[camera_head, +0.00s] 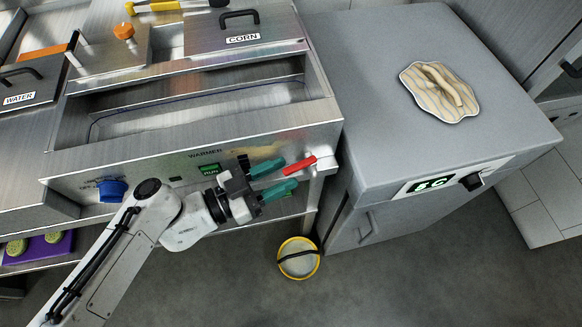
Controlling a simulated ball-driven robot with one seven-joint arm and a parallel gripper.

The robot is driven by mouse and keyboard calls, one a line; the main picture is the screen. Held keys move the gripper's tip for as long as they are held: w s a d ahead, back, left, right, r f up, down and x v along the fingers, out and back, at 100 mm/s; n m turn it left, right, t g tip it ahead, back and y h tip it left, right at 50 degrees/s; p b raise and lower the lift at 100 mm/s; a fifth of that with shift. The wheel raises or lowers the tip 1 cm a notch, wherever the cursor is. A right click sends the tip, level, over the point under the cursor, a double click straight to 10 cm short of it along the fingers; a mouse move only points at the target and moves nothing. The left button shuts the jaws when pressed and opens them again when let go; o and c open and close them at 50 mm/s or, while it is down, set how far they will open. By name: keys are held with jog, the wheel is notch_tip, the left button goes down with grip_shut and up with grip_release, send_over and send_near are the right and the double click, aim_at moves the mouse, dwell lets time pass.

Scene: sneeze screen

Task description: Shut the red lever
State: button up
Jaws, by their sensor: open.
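The red lever (300,165) sits at the right end of the steel warmer's front panel (130,180), on a pale fitting. It points out to the left and slightly down. My gripper (282,177) is open, with two green fingers pointing right toward the lever. The upper finger's tip is close to the lever's left end; I cannot tell whether they touch. Nothing shows between the fingers.
A blue knob (112,190) and a green display (209,169) are on the panel. A grey cabinet (440,165) with flatbread (440,92) on top stands to the right. A yellow-rimmed bucket (298,268) is on the floor below.

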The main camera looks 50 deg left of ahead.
jog(key=s, duration=0.7)
jog(key=shift+s+a+b, duration=0.15)
jog(key=shift+a+b, duration=0.2)
jog(key=shift+a, duration=0.1)
jog(key=shift+c, duration=0.4)
